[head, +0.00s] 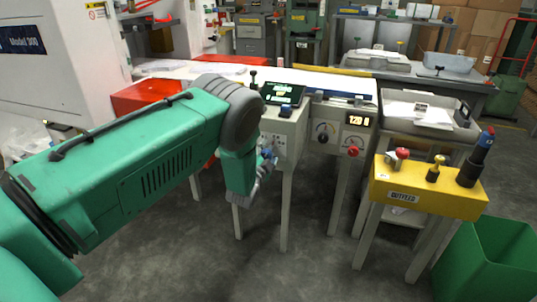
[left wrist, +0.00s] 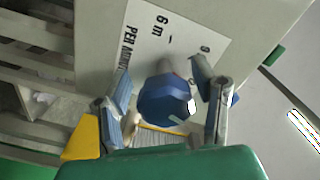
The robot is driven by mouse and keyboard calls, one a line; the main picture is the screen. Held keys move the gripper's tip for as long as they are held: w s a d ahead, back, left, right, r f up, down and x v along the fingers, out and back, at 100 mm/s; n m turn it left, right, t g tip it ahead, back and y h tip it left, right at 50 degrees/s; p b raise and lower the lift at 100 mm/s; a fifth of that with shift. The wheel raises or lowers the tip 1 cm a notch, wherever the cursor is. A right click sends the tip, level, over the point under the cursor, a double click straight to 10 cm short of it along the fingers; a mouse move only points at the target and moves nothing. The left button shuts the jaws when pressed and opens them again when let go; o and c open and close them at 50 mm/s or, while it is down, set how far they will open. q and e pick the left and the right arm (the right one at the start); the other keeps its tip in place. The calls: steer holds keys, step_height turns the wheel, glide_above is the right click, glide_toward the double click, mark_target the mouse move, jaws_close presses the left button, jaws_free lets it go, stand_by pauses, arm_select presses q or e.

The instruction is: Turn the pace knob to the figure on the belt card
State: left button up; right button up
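The pace knob (left wrist: 165,102) is a blue faceted knob on a white scale plate (left wrist: 172,38). The plate reads "6 m" and "PER MIN…", cut off by a finger. My left gripper (left wrist: 164,92) is around the knob, one finger on each side. A gap shows at the left finger; the right finger is very close, and contact there is unclear. In the head view my left gripper (head: 263,172) is at the front of the pale cabinet (head: 283,143), and the blue knob barely shows. I cannot pick out the belt card for certain. My right gripper is out of view.
Right of the cabinet is a panel with a dark dial (head: 325,132), a lit display (head: 358,120) and a red knob (head: 353,152).

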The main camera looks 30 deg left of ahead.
arm_select(q)
steer(key=v, duration=1.2)
steer(key=shift+f, duration=0.1)
